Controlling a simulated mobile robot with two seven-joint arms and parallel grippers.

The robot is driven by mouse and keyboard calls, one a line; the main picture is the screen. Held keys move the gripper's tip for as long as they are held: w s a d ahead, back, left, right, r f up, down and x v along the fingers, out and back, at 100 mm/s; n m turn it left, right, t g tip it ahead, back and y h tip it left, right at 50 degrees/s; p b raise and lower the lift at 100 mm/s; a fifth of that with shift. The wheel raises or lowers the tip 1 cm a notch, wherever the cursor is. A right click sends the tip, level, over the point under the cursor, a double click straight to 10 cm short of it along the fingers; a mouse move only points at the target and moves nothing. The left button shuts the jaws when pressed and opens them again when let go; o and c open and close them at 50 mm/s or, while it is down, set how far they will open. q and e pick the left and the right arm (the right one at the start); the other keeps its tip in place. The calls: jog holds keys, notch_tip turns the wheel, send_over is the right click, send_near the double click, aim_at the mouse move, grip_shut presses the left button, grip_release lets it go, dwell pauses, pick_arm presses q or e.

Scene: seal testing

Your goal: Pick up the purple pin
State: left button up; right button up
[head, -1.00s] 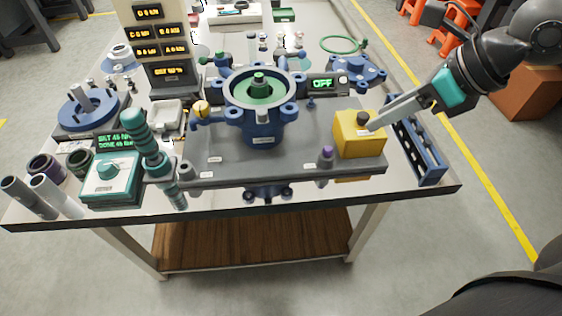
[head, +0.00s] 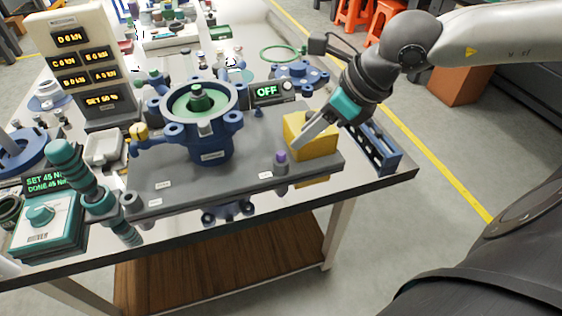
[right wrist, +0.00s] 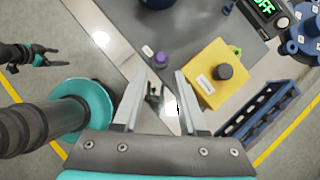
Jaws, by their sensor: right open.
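The purple pin (head: 281,157) stands upright in a grey collar near the front edge of the grey base plate (head: 170,187). In the right wrist view its purple top (right wrist: 161,57) lies just beyond my fingertips, between their lines. My right gripper (head: 297,142) is above the plate beside the yellow block, close to the pin and apart from it. In the right wrist view the right gripper (right wrist: 158,82) has its two fingers spread with nothing between them. My left gripper does not show in the head view.
The yellow block (head: 318,150) with a dark knob stands right of the pin. A blue slotted rack (head: 378,152) is at the table's right edge. The large blue flanged housing (head: 212,140) is left of the pin. A teal torque tool (head: 80,175) stands front left.

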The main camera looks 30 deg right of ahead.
aim_at(282, 153)
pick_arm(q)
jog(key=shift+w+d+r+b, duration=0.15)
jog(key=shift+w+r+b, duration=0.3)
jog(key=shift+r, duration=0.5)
pick_arm(e)
jog(key=shift+x, duration=1.4)
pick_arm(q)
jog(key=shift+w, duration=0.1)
pick_arm(e)
jog(key=shift+b+x, duration=0.45)
jog(key=shift+x, duration=1.85)
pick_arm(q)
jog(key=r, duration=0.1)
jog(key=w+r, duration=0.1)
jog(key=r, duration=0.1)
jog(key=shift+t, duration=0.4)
pick_arm(e)
jog(key=shift+w+f, duration=0.2)
jog(key=shift+f, duration=0.05)
jog(key=shift+c, duration=0.3)
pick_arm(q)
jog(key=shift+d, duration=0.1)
pick_arm(e)
grip_shut()
